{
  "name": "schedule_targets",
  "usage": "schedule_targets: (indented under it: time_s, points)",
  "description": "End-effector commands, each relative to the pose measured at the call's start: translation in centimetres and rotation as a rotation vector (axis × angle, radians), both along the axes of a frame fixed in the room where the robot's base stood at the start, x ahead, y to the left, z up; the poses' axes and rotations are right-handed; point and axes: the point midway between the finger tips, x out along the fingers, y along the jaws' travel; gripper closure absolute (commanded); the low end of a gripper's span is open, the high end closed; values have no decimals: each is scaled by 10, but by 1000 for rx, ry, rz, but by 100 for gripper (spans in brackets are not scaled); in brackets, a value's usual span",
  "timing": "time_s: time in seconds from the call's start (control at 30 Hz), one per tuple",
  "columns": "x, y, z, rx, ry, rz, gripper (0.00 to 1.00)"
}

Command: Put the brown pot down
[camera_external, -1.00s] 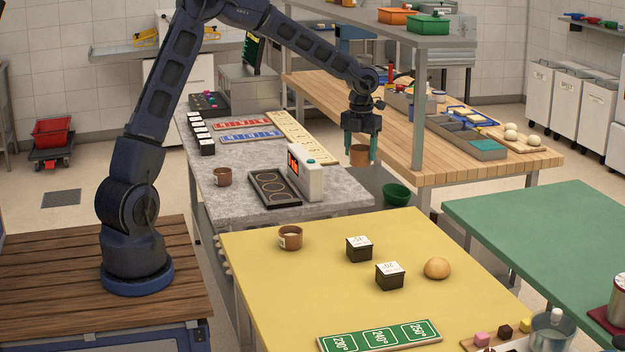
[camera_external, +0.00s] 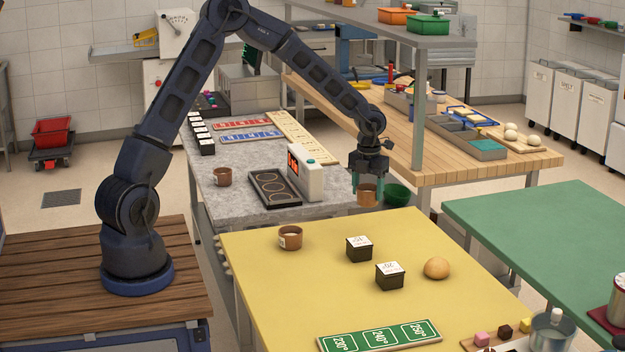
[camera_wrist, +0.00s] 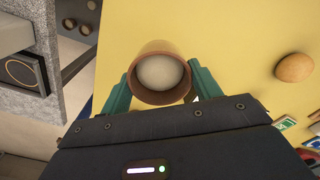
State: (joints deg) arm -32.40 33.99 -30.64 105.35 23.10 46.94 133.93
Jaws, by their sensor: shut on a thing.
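My gripper (camera_external: 367,187) is shut on the brown pot (camera_external: 367,194), with one green finger on each side of it. Two other brown pots show: one (camera_external: 290,238) on the yellow table and one (camera_external: 222,177) on the grey counter.
A white panel device (camera_external: 308,172) and dark tray (camera_external: 274,188) stand on the counter. The table's left front is clear.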

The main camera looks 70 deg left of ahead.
Motion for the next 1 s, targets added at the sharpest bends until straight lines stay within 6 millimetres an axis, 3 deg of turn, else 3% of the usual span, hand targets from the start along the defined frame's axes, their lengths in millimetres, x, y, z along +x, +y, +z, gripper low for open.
schedule_targets:
  time_s: [0.2,0.47,0.7,1.0]
  points:
    - [0,0,-37,-1,1,0,65]
    - [0,-1,-52,-1,0,-1,65]
    - [0,-1,-83,-1,2,-1,65]
    - [0,0,-89,0,-1,0,65]
